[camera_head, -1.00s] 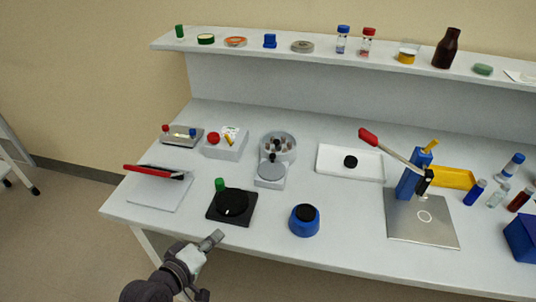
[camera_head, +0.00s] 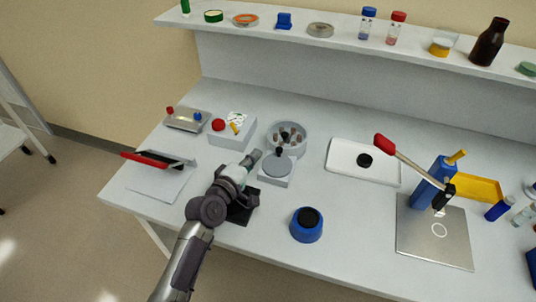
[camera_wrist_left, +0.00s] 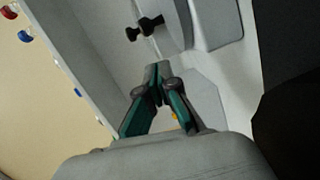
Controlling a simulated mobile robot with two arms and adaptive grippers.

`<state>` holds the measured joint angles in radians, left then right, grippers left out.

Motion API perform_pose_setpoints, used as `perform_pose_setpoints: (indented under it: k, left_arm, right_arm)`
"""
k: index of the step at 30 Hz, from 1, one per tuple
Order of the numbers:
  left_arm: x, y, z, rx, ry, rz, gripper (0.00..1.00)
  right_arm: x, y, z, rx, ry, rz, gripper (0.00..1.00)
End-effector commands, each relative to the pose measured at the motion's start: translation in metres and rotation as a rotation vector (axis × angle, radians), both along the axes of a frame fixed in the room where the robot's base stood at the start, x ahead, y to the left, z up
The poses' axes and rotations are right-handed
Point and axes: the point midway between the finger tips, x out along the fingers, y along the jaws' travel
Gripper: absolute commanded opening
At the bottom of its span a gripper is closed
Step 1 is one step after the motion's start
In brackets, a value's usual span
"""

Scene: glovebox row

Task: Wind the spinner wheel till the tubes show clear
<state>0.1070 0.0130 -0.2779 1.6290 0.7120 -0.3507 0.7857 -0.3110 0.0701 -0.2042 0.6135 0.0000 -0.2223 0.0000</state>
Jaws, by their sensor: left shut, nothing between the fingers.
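The spinner (camera_head: 274,180) is a light grey unit on the bench. Its round bowl (camera_head: 302,131) at the back holds several tubes; their contents are too small to judge. The flat grey wheel (camera_head: 276,167) at its front carries a black knob (camera_head: 281,151) on the side towards the bowl. My left gripper (camera_head: 254,155) is shut and empty, just left of the wheel and apart from the knob. In the left wrist view my left gripper (camera_wrist_left: 158,68) points at the knob (camera_wrist_left: 147,27), with the wheel (camera_wrist_left: 177,22) beside it. My right gripper is not in view.
A box with a red button (camera_head: 218,125) stands left of the spinner. A blue pot (camera_head: 306,228) stands front right, a white tray (camera_head: 385,175) to the right. A lever press (camera_head: 424,187) stands beyond.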

Motion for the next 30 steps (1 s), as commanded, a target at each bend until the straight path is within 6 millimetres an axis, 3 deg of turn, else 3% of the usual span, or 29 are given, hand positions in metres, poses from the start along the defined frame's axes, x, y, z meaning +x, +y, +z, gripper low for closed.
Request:
perform_pose_setpoints:
  k: [4,9,22,30]
  left_arm:
    - [0.006,-0.023,-0.003,0.0,0.002,-0.001,0.0]
    - [0.009,-0.035,-0.006,0.0,0.001,0.0,0.0]
    - [0.01,-0.037,-0.008,0.002,-0.001,-0.001,0.0]
    - [0.011,-0.037,-0.009,0.003,-0.003,-0.05,0.0]
  right_arm:
    - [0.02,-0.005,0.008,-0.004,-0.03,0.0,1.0]
    - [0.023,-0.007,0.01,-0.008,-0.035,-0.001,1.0]
    - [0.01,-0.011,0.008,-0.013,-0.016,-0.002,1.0]
    - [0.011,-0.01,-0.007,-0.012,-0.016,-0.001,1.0]
